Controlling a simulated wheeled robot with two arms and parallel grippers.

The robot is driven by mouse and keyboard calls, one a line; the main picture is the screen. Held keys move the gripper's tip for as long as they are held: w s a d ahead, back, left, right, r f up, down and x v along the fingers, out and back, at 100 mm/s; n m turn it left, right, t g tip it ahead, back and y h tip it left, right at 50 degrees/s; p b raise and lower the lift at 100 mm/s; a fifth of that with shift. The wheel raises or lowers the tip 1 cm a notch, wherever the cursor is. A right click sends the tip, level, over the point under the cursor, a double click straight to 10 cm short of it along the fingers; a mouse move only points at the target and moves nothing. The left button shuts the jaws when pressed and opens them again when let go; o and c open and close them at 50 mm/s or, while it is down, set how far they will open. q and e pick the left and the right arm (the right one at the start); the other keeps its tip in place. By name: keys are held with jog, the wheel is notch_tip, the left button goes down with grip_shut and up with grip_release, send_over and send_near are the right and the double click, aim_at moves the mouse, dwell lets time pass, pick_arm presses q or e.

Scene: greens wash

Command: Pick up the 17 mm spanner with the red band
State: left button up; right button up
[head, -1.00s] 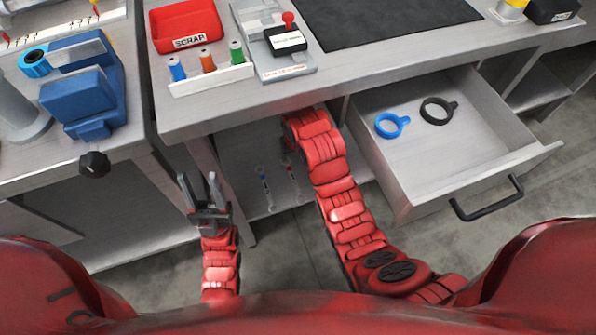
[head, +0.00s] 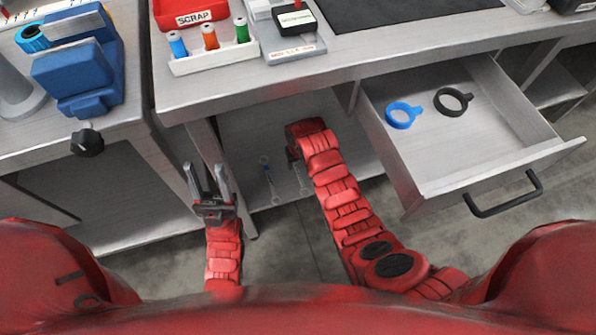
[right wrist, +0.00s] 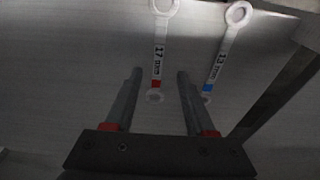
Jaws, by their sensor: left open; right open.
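The 17 mm spanner (right wrist: 160,50) has a white label and a red band, and lies flat on the lower shelf (head: 235,185) under the bench. In the right wrist view my right gripper (right wrist: 160,72) is open, its fingers on either side of the spanner's red-band end, with nothing held. I cannot tell how high the fingers are above the shelf. My left gripper (head: 207,180) is open and empty in front of the left bench leg.
A second spanner with a blue band (right wrist: 220,60) lies close beside the first. The bench top (head: 330,75) overhangs the shelf. An open drawer (head: 440,150) with a blue ring (head: 403,115) and a black ring (head: 453,100) juts out right of my right arm.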

aim_at(298, 171)
jog(key=f, duration=0.2)
jog(key=w+f+b, duration=0.1)
jog(key=f, duration=0.1)
jog(key=shift+f, duration=0.4)
jog(key=shift+s, duration=0.1)
grip_shut()
